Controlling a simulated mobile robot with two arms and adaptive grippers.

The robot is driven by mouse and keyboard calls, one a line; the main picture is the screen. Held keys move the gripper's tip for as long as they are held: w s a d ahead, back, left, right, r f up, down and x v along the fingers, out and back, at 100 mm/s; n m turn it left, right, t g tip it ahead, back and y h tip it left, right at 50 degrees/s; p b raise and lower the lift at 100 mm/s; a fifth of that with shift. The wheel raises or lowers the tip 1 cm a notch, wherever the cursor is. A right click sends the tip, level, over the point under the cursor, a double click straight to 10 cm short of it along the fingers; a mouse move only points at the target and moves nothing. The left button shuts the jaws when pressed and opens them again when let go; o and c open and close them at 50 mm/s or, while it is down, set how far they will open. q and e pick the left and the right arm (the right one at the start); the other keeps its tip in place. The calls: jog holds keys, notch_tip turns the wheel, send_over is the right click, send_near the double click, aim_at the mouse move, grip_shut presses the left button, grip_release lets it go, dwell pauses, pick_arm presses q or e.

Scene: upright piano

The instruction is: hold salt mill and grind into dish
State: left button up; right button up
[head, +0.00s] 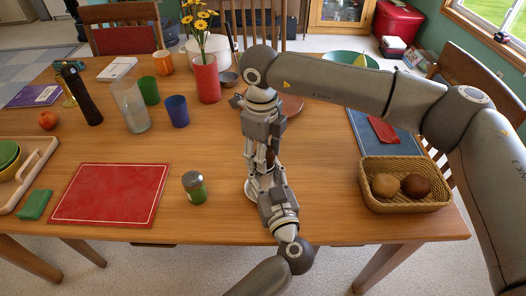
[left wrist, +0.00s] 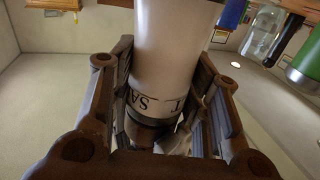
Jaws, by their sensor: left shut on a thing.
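The salt mill (left wrist: 172,50) is a white cylinder with dark lettering and a dark brown end in the left wrist view. It sits between the fingers of my left gripper (left wrist: 165,110), which is shut on it. In the head view my left gripper (head: 268,178) comes up from the bottom, and my right gripper (head: 260,150) reaches down directly above it. The two grippers hide most of the mill, and I cannot tell whether the right one is open or shut.
A shaker with green contents (head: 194,188) and a red mat (head: 112,194) lie left of the grippers. A wicker basket (head: 405,207) with two round items is at right. Cups and a flower vase (head: 206,78) stand farther back. Bare wood separates the shaker from the grippers.

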jog(key=m, duration=0.4)
jog(key=shift+w+m, duration=0.15)
jog(key=shift+m, duration=0.15)
jog(key=shift+d+m, duration=0.1)
jog(key=shift+m, duration=2.5)
jog(key=o, duration=1)
jog(key=r, duration=1.2)
jog(key=shift+a, duration=0.2)
jog(key=shift+o, duration=0.2)
